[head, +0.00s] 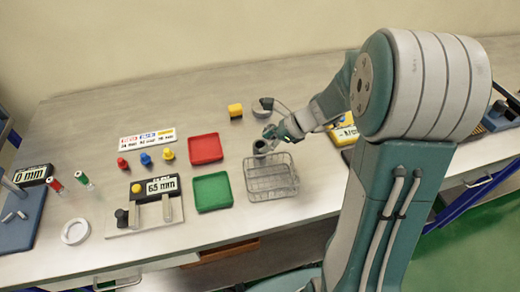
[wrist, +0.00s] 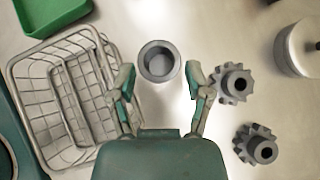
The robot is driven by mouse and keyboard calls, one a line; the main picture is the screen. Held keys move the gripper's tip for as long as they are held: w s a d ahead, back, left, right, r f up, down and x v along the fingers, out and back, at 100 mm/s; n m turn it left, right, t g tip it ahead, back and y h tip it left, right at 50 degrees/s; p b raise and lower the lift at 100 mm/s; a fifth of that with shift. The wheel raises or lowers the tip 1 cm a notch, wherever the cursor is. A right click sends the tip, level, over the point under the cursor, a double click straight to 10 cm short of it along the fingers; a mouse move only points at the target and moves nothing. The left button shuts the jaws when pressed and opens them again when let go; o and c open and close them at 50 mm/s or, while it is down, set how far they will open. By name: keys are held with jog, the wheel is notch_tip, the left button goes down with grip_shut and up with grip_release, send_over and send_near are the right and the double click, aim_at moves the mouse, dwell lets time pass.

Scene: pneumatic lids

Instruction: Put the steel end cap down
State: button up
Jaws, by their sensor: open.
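A grey, hollow, cup-shaped piece (wrist: 159,62), which looks like the steel end cap, stands upright with its open mouth up. It shows in the head view (head: 260,148) by the back edge of the wire basket. My gripper (wrist: 160,78) is open, with a fingertip on either side of the cap and a visible gap to each. In the head view my gripper (head: 272,136) is low, just behind the basket. Whether the cap's base rests flat on the table is hard to see.
The wire basket (wrist: 60,100) is close on the left. Two grey gears (wrist: 232,84) (wrist: 256,146) lie close on the right. A round steel piece (head: 264,107) lies behind. Red (head: 205,148) and green (head: 212,192) trays are left of the basket. Bare table (head: 230,133) lies between.

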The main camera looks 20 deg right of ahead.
jog(key=shift+x, duration=1.05)
jog(key=shift+c, duration=0.3)
grip_shut()
jog(key=shift+r, duration=0.15)
